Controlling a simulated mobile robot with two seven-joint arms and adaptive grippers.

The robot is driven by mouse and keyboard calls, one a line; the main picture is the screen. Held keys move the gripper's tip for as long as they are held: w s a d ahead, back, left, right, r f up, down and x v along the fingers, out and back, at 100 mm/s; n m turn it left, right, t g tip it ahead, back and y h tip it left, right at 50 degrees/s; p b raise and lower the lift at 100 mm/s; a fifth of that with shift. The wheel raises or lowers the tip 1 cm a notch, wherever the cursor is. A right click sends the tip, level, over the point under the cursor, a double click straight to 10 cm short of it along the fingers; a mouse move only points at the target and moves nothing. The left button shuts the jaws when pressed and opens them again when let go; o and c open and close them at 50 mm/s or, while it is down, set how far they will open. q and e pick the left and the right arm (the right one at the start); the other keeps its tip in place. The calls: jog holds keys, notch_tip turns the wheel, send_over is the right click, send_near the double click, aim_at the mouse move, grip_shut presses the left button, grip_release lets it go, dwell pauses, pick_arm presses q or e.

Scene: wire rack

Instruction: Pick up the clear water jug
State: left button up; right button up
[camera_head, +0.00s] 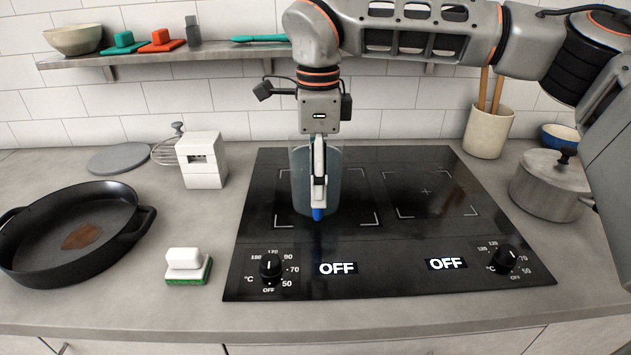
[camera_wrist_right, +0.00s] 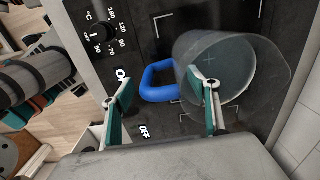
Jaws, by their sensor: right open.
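The clear water jug (camera_head: 334,180) stands on the left part of the black cooktop, with my right gripper (camera_head: 318,205) in front of it in the head view. In the right wrist view the see-through jug (camera_wrist_right: 240,70) shows with its blue handle (camera_wrist_right: 152,82). My right gripper (camera_wrist_right: 164,90) is open, its fingers on either side of the handle in the picture. The handle is mostly hidden in the head view; only a blue bit shows below the fingers. I cannot tell whether the fingers touch it. My left gripper is not in view.
The cooktop (camera_head: 420,270) has two knobs and two displays reading OFF. A black pan (camera_head: 70,215), a white box (camera_head: 203,165) and a sponge brush (camera_head: 187,265) are to the left. A grey pot (camera_head: 550,188) and a utensil crock (camera_head: 487,132) are right. A shelf (camera_head: 170,57) runs behind.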

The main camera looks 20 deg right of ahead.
grip_shut()
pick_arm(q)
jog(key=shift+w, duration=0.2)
pick_arm(e)
jog(key=shift+r, duration=0.1)
jog(key=shift+r, duration=0.15)
